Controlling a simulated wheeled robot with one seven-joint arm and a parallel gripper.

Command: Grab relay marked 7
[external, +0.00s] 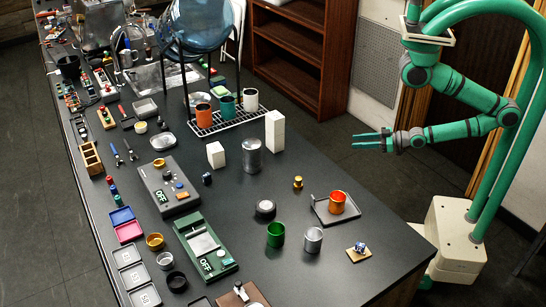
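I cannot make out a relay with a legible 7 in the external view; markings on the small parts are too small to read. A grey device (167,187) with a lit OFF display stands on the dark bench, and a green device (205,247), also showing OFF, stands in front of it. A small blue and white part sits on a tan board (353,256) near the right front edge. My gripper (371,140) is in the air beyond the bench's right edge, pointing left. Its green fingers are apart with nothing visible between them.
The dark bench (330,285) carries cups, cans and trays. A grey tray (321,209) holds an orange cup (337,202). A white block (275,131) and grey canister (251,156) stand mid-bench. Small trays line the left edge.

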